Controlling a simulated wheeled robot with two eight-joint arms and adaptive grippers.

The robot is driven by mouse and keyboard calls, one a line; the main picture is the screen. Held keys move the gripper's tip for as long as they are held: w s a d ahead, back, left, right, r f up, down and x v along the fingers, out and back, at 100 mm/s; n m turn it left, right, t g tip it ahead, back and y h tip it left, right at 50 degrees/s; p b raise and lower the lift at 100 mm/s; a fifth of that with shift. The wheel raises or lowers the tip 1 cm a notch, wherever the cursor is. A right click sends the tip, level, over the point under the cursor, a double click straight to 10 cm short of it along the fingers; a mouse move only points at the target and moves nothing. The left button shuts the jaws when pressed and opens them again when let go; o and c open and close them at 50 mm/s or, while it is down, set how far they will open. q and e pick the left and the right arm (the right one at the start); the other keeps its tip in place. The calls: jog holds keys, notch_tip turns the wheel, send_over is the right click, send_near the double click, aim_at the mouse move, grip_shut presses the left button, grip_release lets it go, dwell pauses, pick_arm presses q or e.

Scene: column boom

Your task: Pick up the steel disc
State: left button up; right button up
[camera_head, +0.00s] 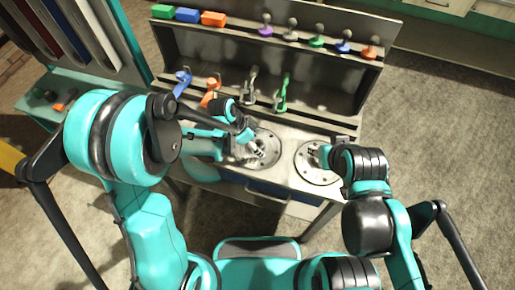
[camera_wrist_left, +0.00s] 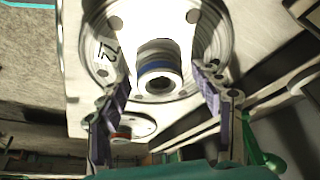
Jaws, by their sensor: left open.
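A steel disc (camera_head: 268,151) with bolt holes around its rim lies on the bench, left of a second round steel plate (camera_head: 311,176). My left gripper (camera_head: 252,146) is over the left disc and hides part of it. In the left wrist view a large steel disc (camera_wrist_left: 100,52) fills the upper middle, with a raised hub (camera_wrist_left: 158,62) that has a blue band. My left gripper (camera_wrist_left: 160,80) is open there, one finger on each side of the hub. I cannot tell whether the fingers touch the disc. My right gripper (camera_head: 324,155) is at the second plate, its fingers unclear.
A grey shelf rack (camera_head: 320,70) stands behind the bench, with coloured clamps and tools on it. Blue, orange, grey and green tools hang along its lower ledge. A panel of long tools (camera_head: 70,35) stands at the left. Open floor (camera_head: 440,130) lies to the right.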

pick_arm(q)
jog(key=shift+r, duration=0.1)
grip_shut()
jog(key=shift+r, duration=0.15)
jog(key=shift+r+p, duration=0.4)
jog(key=shift+r, duration=0.2)
notch_tip(320, 180, up, 3)
jog(key=shift+f+p, duration=0.15)
jog(key=shift+p, duration=0.4)
jog(key=s+d+r+p, duration=0.1)
jog(key=s+d+r, duration=0.1)
jog(key=d, duration=0.3)
jog(key=s+d+r+p, duration=0.1)
jog(key=s+d+r, duration=0.2)
jog(key=d+r, duration=0.1)
jog(key=shift+d+r+p, duration=0.4)
jog(key=shift+d, duration=0.4)
